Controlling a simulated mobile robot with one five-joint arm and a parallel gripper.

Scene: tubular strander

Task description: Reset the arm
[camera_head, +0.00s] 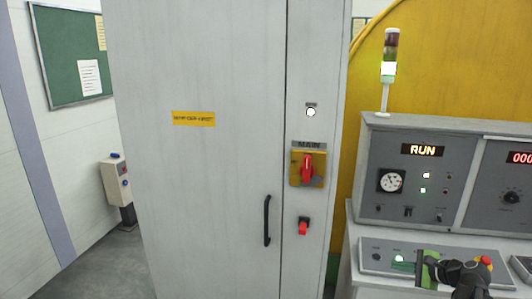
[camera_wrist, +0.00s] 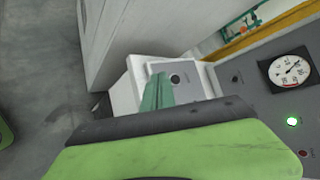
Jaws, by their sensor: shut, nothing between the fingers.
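My gripper (camera_head: 404,265) is green and black. In the head view it is low over the sloped front panel (camera_head: 372,267) of the grey console, coming in from the lower right. In the wrist view my green gripper fingers (camera_wrist: 157,92) are together, with nothing seen between them. They point toward the light panel with a dark round button (camera_wrist: 175,79) and hide part of it. I cannot tell whether the fingertips touch the panel. A lit green-white spot (camera_head: 399,257) shows beside the fingertips.
The console (camera_head: 455,147) shows a lit RUN display (camera_head: 423,150), a gauge (camera_head: 391,181) and a signal tower (camera_head: 389,68). A red stop button (camera_head: 486,261) is near my arm. A grey cabinet (camera_head: 215,190) with a red MAIN switch (camera_head: 308,167) stands left. Floor (camera_head: 105,268) is clear at lower left.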

